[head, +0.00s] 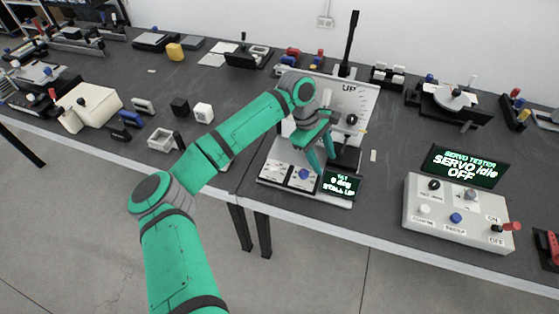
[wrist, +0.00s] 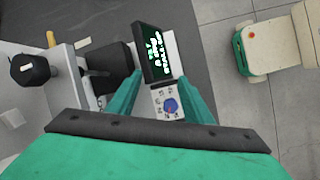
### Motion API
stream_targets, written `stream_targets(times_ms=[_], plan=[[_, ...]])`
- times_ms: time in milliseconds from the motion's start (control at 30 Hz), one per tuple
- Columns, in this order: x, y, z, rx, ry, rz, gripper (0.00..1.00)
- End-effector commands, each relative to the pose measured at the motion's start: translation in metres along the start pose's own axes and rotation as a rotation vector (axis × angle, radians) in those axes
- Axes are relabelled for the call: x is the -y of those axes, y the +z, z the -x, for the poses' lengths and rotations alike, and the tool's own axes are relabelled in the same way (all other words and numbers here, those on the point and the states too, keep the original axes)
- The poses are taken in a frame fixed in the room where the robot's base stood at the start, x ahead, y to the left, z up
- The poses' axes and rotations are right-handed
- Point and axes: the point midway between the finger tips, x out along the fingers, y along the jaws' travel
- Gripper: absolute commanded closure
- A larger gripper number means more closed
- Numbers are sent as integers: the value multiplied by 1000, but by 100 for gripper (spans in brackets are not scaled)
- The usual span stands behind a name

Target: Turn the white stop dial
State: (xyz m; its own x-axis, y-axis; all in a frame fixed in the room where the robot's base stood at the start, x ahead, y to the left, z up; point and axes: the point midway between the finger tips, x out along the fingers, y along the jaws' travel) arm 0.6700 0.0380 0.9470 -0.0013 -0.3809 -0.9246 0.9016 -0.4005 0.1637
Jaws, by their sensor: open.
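My gripper (head: 323,162) is open and empty, pointing down over the front of the test stand (head: 268,181) in the head view. In the wrist view, the two green fingers of my gripper (wrist: 160,78) stand apart, either side of a small display (wrist: 151,52) and a panel with a blue knob (wrist: 171,105). The blue knob also shows in the head view (head: 303,174), on the stand's front panel. The display with green text (head: 342,186) is just right of it. I cannot make out a white stop dial on this stand; my gripper and arm hide part of it.
An upright plate marked "UP" (head: 352,92) and a tall black lever (head: 350,38) rise behind my gripper. A servo tester box (head: 460,236) with knobs and a display stands to the right. Small blocks (head: 203,112) lie to the left. Bare table lies between the stand and the tester.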

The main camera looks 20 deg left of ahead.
Motion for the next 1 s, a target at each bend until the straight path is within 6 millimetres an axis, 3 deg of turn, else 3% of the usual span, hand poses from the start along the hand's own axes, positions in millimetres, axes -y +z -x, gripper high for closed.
stream_targets(times_ms=[33, 200, 400, 567, 1000], plan=[[10, -30, 18, -82, -29, 3, 54], [37, -95, 61, -265, -116, 8, 54], [54, -125, 85, -350, -164, 15, 54], [57, -131, 74, -354, -168, 15, 54], [68, -155, 6, -352, -166, 16, 54]])
